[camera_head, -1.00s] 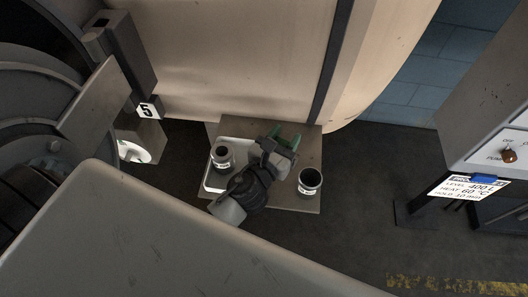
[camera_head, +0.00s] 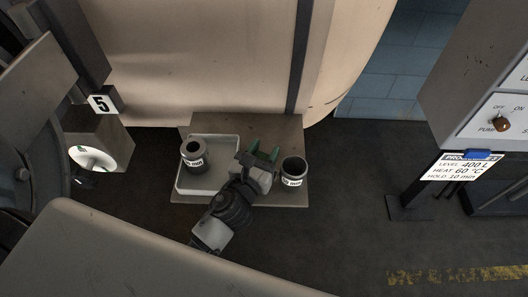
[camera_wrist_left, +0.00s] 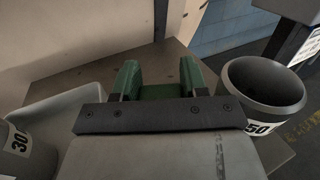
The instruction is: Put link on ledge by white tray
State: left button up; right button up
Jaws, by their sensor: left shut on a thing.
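The ledge (camera_head: 262,127) is a brown-grey board in front of the pale vessel. The white tray (camera_head: 222,149) lies on its left part. My left gripper (camera_head: 261,156) is over the ledge, between the tray and a dark cup on the right. It is shut on a green piece, which I take to be the link; in the left wrist view the green link (camera_wrist_left: 160,91) spans between the fingers (camera_wrist_left: 160,80). The link's underside is hidden, so I cannot tell whether it touches the ledge. My right gripper is not in view.
A grey cup (camera_head: 195,160) labelled 30 stands in the tray. A wider cup (camera_head: 293,174) labelled 50 stands at the ledge's right, close to my gripper. The vessel wall (camera_head: 200,60) rises behind the ledge. A control panel (camera_head: 500,120) stands at the right.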

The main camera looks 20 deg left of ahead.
pick_arm(q)
jog(key=shift+f, duration=0.1)
jog(key=o, duration=1)
jog(key=s+b, duration=0.1)
jog(key=s, duration=0.2)
jog(key=s+b, duration=0.1)
jog(key=s, duration=0.3)
jog(key=s+a+b, duration=0.1)
jog(key=s, duration=0.2)
jog(key=shift+s+a+f, duration=0.1)
jog(key=shift+s, duration=0.3)
jog(key=shift+s+r, duration=0.25)
jog(key=shift+s, duration=0.3)
